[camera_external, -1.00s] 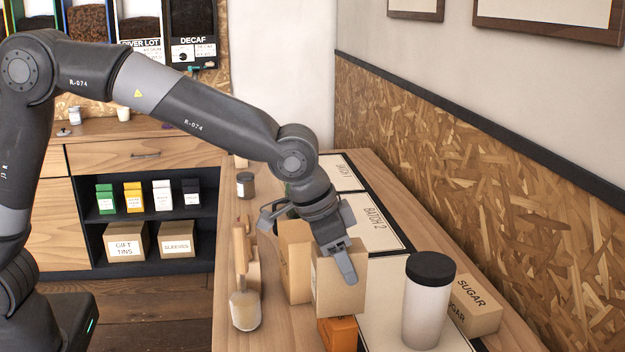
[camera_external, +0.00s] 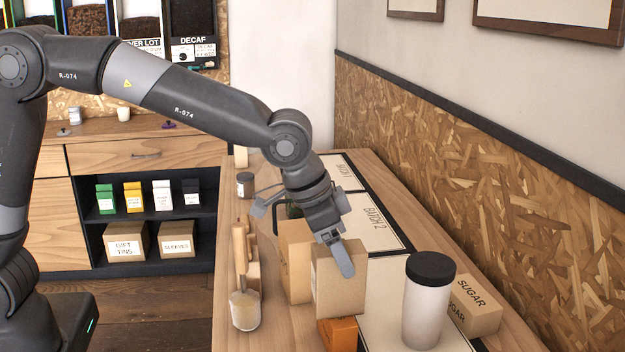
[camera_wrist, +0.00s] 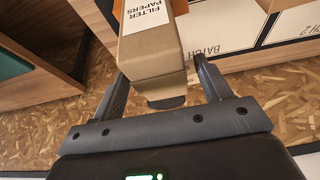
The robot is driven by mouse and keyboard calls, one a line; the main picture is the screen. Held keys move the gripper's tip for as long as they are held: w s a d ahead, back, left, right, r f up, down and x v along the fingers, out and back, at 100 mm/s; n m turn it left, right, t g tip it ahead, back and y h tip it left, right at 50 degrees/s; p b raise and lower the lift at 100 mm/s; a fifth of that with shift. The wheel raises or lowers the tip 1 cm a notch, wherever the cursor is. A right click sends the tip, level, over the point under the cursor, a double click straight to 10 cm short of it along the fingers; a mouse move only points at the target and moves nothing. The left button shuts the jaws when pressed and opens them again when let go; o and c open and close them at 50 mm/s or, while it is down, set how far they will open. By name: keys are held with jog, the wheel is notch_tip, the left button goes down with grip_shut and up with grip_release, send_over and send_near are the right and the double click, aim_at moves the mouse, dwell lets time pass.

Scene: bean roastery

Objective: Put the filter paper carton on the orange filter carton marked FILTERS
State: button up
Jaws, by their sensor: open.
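The filter paper carton (camera_external: 340,285) is a tan box that sits on top of the orange filter carton (camera_external: 338,333) on the counter. Only a low part of the orange carton shows, and its FILTERS marking is not visible. In the wrist view the tan carton (camera_wrist: 148,45) shows its white FILTER PAPERS label. My gripper (camera_external: 335,258) is open at the top of the tan carton. In the wrist view its fingers (camera_wrist: 165,90) stand apart on either side of the carton's near end, with gaps visible.
A taller tan box (camera_external: 296,262) stands close behind the carton. A white canister with a black lid (camera_external: 427,305) and a SUGAR box (camera_external: 472,306) stand to the right. BATCH mats (camera_external: 375,225) lie behind.

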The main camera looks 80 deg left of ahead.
jog(key=v, duration=0.9)
jog(key=shift+s+r, duration=0.2)
jog(key=shift+r, duration=0.1)
jog(key=s+a+r, duration=0.1)
jog(key=s+a, duration=0.2)
jog(key=s, duration=0.6)
jog(key=s+a+r, duration=0.2)
jog(key=s+a, duration=0.1)
jog(key=s, duration=0.6)
jog(key=s+a+f, duration=0.1)
jog(key=s+f, duration=0.2)
jog(key=s, duration=0.5)
jog(key=s+a+f+t, duration=0.1)
jog(key=s+f, duration=0.3)
jog(key=s, duration=0.4)
jog(key=shift+s, duration=0.25)
